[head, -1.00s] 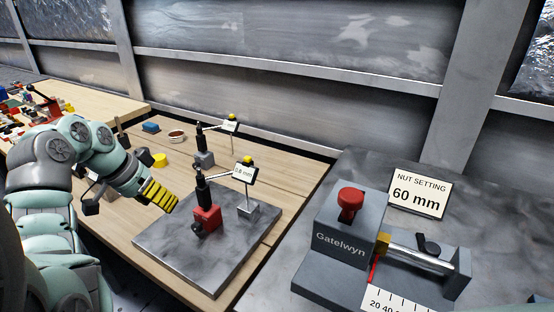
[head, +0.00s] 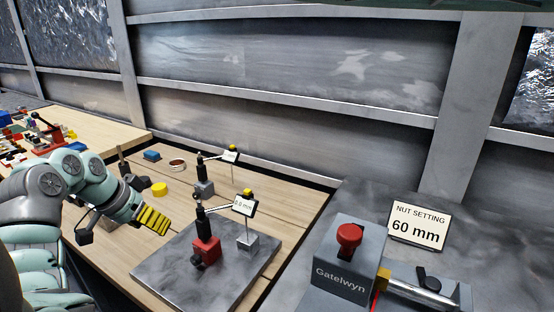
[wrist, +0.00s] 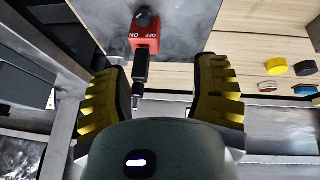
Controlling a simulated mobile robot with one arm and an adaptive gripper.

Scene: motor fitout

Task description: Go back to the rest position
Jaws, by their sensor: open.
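My gripper (head: 153,220) has yellow ribbed fingers and hangs at the end of my arm at the left of the head view, just left of the grey plate. In the wrist view my gripper (wrist: 160,95) shows its two fingers wide apart with nothing between the tips. The red switch block (head: 206,251) with a black upright tool stands on the grey metal plate (head: 180,272). It also shows in the wrist view (wrist: 145,33), beyond the fingers, marked ON and OFF. The gripper and the red block look apart.
At right are the Gatelwyn fixture (head: 345,265) and a "60 mm" sign (head: 418,223).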

